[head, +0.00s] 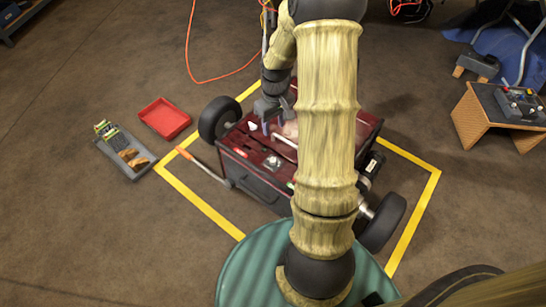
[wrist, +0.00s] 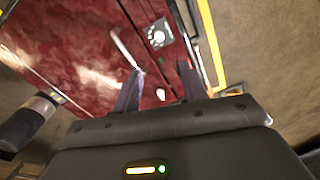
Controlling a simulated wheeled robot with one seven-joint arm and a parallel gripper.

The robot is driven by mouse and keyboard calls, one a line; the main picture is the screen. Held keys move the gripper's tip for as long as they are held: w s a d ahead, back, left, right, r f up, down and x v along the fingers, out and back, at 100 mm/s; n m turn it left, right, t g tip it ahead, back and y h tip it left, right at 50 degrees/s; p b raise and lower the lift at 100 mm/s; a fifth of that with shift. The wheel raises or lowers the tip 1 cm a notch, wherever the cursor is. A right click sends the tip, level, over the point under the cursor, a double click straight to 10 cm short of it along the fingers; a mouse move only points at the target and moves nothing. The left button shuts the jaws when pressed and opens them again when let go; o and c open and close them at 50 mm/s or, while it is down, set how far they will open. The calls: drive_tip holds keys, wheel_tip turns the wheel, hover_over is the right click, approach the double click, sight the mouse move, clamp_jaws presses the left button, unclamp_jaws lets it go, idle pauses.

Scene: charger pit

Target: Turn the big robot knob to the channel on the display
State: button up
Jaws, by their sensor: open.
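The big robot (head: 318,150) is a dark red box on black wheels inside a yellow floor outline. A pale dial plate with a round knob (head: 272,162) sits on its top; in the wrist view the knob (wrist: 157,36) is near the top centre, beyond my fingertips. My gripper (head: 274,117) is over the top's far left part, apart from the knob. In the wrist view my gripper (wrist: 160,76) has its two dark fingers spread with nothing held. A small red patch (head: 240,152) lies left of the knob; I cannot read a channel on any display.
A pale bar handle (head: 285,140) stands on the top between gripper and knob. A lever with an orange grip (head: 190,157) sticks out left. A red tray (head: 165,118) and a grey tray (head: 137,170) lie on the floor left. A wooden stand (head: 480,120) is right.

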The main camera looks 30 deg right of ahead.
sight(273, 160)
drive_tip(key=f+b, duration=0.4)
drive_tip(key=f, duration=0.4)
drive_tip(key=f+b, duration=0.4)
drive_tip(key=f, duration=0.5)
drive_tip(key=shift+s+a+f, duration=0.1)
drive_tip(key=shift+a, duration=0.1)
clamp_jaws()
